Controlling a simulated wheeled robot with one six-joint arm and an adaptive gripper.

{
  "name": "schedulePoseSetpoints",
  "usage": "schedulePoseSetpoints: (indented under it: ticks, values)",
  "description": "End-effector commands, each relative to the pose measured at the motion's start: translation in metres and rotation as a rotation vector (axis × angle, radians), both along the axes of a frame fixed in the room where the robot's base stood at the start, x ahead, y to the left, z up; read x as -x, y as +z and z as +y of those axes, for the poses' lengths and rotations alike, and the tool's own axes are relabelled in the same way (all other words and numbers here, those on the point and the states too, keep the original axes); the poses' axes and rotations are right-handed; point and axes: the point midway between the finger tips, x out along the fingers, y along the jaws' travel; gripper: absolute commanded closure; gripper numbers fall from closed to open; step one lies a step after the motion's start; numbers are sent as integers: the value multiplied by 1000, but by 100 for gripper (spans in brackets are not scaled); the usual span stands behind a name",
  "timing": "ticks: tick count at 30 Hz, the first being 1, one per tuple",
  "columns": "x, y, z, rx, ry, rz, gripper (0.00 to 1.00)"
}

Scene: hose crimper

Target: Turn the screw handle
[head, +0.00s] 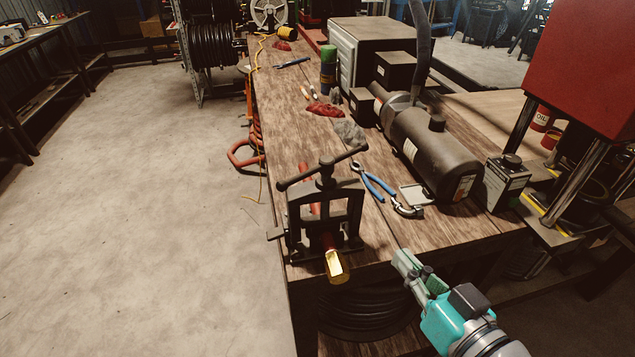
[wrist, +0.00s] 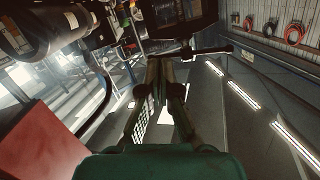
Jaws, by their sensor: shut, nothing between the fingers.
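The hose crimper (head: 291,222) is a dark metal frame clamped at the near left end of the wooden bench. Its screw handle (head: 303,178) is a dark T-bar with knobbed ends across the top, slanting up to the right. A brass fitting (head: 336,266) sticks out of the front. My gripper (head: 402,256) is shut and empty at the bench's front edge, right of the crimper and apart from the handle. In the wrist view my gripper's fingers (wrist: 167,68) point up the picture. A dark bar that looks like the handle (wrist: 212,51) crosses beyond their tips.
Blue-handled pliers (head: 378,188) and a clamp (head: 407,210) lie right of the crimper. A red rag (head: 325,109) lies farther back. Open floor (head: 130,220) is on the left.

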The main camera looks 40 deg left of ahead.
Motion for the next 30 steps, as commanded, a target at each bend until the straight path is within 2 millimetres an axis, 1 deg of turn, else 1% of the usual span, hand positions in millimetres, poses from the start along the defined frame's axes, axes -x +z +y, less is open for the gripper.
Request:
schedulePoseSetpoints:
  ticks: [1,3,6,9,12,16,20,23,30]
  values:
    - [2,18,9,12,45,-29,100]
    - [7,36,19,35,106,-60,100]
    - [16,59,31,68,182,-102,100]
    - [24,76,38,98,241,-138,100]
    - [30,86,43,122,279,-162,100]
    - [33,92,46,134,300,-175,100]
    - [32,90,54,135,305,-175,100]
    - [29,87,68,136,306,-173,100]
    - [17,78,110,136,305,-172,100]
